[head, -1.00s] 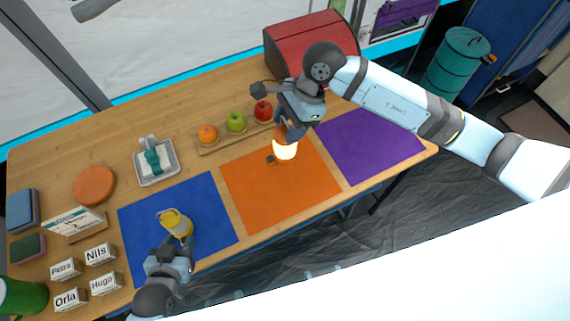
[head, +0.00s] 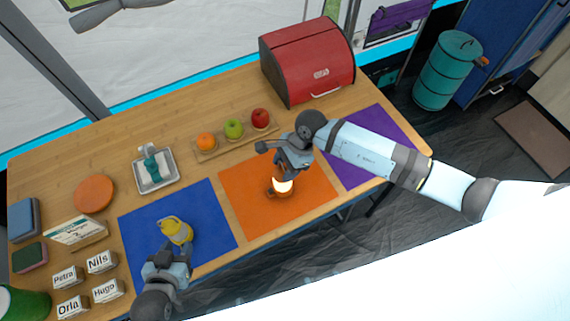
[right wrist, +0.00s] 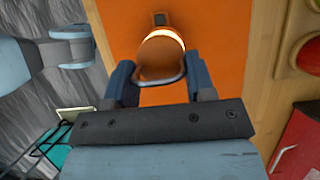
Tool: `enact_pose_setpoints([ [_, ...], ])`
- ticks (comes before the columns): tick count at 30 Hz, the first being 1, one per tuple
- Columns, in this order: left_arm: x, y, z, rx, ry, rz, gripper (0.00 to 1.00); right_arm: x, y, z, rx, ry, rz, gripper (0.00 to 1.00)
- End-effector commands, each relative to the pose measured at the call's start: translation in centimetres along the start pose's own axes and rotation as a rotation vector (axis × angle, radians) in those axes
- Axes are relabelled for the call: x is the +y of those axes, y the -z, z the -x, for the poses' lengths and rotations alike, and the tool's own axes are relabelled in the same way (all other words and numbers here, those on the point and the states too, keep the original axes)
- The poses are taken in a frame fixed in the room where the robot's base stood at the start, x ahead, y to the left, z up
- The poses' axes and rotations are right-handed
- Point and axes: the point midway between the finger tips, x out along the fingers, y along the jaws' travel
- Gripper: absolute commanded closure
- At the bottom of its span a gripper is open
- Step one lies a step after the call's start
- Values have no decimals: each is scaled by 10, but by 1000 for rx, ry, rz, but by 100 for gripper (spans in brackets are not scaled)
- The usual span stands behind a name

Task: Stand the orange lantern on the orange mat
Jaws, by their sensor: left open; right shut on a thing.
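The orange lantern (head: 281,187), with a glowing white band, is over the middle of the orange mat (head: 240,184). It looks upright; I cannot tell whether its base touches the mat. My right gripper (head: 285,174) is shut on it from above. In the right wrist view the lantern (right wrist: 161,56) sits between the fingers (right wrist: 160,85), by its handle, with the orange mat (right wrist: 205,30) behind. My left gripper (head: 176,249) is open beside a yellow lantern (head: 176,230) on the blue mat (head: 200,200); its fingertips are hard to make out.
A purple mat (head: 345,172) lies right of the orange one. Behind are a board (head: 208,157) with an orange and two apples, a red bread box (head: 305,65) and a grey tray (head: 153,187). Name blocks (head: 70,277) stand at the left.

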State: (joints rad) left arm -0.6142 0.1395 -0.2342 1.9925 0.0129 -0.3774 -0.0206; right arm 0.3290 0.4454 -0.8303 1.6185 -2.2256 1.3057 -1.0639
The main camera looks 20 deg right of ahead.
Motion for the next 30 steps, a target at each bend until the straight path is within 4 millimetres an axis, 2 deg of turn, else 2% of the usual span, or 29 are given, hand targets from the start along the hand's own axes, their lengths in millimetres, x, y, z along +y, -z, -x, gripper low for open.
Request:
enact_pose_setpoints([
  [9,0,-2,-2,4,-1,0,57,-1,1,-3,-1,2,2,100],
  [10,0,-1,-1,4,-1,0,57,0,1,-2,0,1,1,46],
  [12,0,-1,-1,3,-1,0,57,0,1,-2,0,1,1,30],
  [13,0,-1,-1,3,-1,0,57,0,1,-2,0,1,1,25],
  [24,1,-1,0,-2,-1,0,57,-1,0,4,0,3,1,25],
  [26,1,-2,-1,-1,-1,0,57,-2,1,11,0,4,2,25],
  [30,1,-6,-3,-1,-1,0,57,-2,2,39,2,6,3,25],
])
